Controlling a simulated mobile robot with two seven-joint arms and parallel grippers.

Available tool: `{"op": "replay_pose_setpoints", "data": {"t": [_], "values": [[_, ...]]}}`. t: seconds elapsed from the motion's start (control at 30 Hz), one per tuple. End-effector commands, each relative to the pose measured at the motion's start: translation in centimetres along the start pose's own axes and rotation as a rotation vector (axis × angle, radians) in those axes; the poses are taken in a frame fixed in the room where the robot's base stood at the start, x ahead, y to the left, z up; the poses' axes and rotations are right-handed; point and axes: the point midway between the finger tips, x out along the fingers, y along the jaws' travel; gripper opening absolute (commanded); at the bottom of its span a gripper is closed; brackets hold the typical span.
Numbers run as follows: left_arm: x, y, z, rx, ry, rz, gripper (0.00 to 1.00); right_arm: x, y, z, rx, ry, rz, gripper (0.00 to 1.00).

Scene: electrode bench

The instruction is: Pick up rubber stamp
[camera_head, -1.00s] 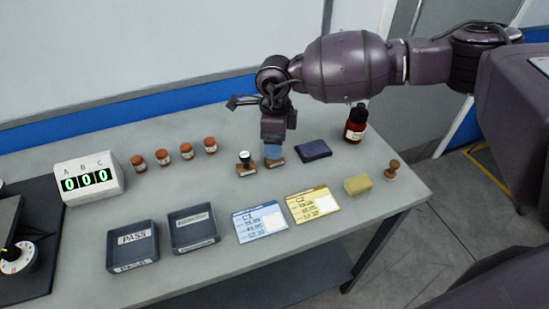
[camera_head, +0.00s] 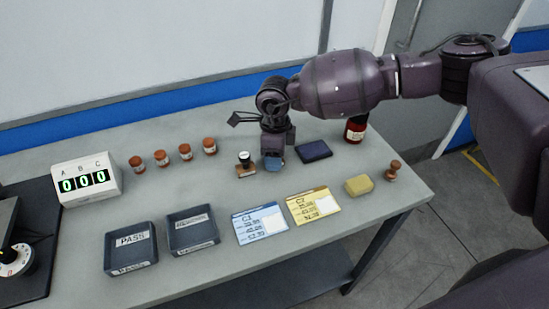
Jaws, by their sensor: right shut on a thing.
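My right gripper (camera_head: 273,158) points down at the middle back of the bench. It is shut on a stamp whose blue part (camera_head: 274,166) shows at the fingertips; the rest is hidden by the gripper. I cannot tell whether it is clear of the bench. A second stamp with a dark, white-topped knob and brown base (camera_head: 245,170) stands upright just left of the gripper. A wooden-knobbed stamp (camera_head: 393,171) stands at the right end of the bench. My left gripper is not in view.
A dark ink pad (camera_head: 314,151) lies right of the gripper, with a red bottle (camera_head: 355,132) behind. A yellow block (camera_head: 359,185), yellow card (camera_head: 313,205), blue card (camera_head: 260,224) and two dark trays (camera_head: 131,262) (camera_head: 192,246) lie in front. Several brown jars (camera_head: 185,152) stand left.

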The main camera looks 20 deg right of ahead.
Motion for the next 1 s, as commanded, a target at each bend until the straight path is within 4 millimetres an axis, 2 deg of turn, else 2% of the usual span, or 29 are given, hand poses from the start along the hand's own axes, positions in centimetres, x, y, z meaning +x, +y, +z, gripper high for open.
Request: {"op": "replay_pose_setpoints", "data": {"t": [0.2,0.37,0.47,0.8,1.0], "values": [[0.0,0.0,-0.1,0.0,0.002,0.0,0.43,-0.4,0.0,0.0,0.0,-0.001,-0.001,0.27],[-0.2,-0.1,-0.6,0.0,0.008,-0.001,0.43,-2.4,0.0,0.0,0.001,-0.002,-0.005,0.27],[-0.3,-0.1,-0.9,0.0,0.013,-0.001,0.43,-4.5,0.1,0.0,0.0,-0.003,-0.005,0.27],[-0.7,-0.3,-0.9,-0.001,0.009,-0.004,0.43,-13.2,0.7,0.1,0.0,-0.003,-0.006,0.27],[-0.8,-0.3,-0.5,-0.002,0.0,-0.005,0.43,-17.1,0.9,0.1,-0.001,-0.001,-0.004,0.27]]}}
